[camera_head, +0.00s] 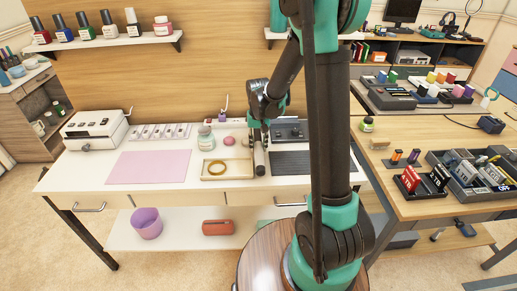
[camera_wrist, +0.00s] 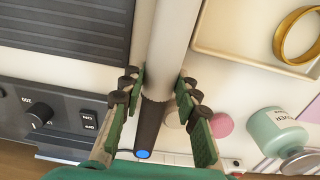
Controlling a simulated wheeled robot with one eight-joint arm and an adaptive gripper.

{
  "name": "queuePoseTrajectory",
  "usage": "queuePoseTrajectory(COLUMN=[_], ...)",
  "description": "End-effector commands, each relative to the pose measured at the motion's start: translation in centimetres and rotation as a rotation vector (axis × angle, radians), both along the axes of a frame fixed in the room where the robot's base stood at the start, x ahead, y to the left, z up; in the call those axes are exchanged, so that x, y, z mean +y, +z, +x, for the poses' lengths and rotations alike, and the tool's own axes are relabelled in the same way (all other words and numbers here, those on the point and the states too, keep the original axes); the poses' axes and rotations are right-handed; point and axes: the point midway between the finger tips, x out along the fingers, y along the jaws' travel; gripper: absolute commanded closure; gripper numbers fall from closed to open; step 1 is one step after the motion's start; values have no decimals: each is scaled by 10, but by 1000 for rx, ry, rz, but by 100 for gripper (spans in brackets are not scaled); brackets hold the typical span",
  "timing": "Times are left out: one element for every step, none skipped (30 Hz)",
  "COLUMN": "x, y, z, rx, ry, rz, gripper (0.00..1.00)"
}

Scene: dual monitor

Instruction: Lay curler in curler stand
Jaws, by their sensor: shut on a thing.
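My gripper (camera_head: 258,132) is over the white table, and its fingers also show in the wrist view (camera_wrist: 157,92). It is shut on the curler, a long pale grey rod (camera_wrist: 172,45) with a dark handle and a blue end cap. The curler (camera_head: 260,157) points toward the table's front edge, between the tray and the dark ribbed mat. A dark unit with a dial and an on/off switch (camera_wrist: 60,115) stands behind the ribbed mat (camera_wrist: 60,30); it also shows in the head view (camera_head: 290,131). I cannot tell for sure which part is the curler stand.
A beige tray (camera_head: 206,178) with a gold ring (camera_head: 217,169) lies left of the curler. A pink mat (camera_head: 150,167) lies clear at the left.

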Motion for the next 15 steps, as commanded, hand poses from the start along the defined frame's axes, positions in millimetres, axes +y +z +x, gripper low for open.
queuePoseTrajectory(x=[0, 0, 0, 0, 0, 0, 0, 0, 0, 0, 0, 0, 0, 0, 0], y=[-7, -10, -13, -15, -16, -17, -17, -17, -17, -17, -17, -17, -17, -17, -18], z=[0, 0, 0, 0, 0, 0, 0, 0, 0, 0, 0, 0, 0, 0, 0], rx=[0, 0, 0, 0, 0, 0, 0, 0, 0, 0, 0, 0, 0, 0, 0], ry=[0, 0, 0, 0, 0, 0, 0, 0, 0, 0, 0, 0, 0, 0, 0], rz=[0, 0, 0, 0, 0, 0, 0, 0, 0, 0, 0, 0, 0, 0, 0], gripper=[100, 100, 100, 100, 100, 100, 100, 100, 100, 100, 100, 100, 100, 100, 100])
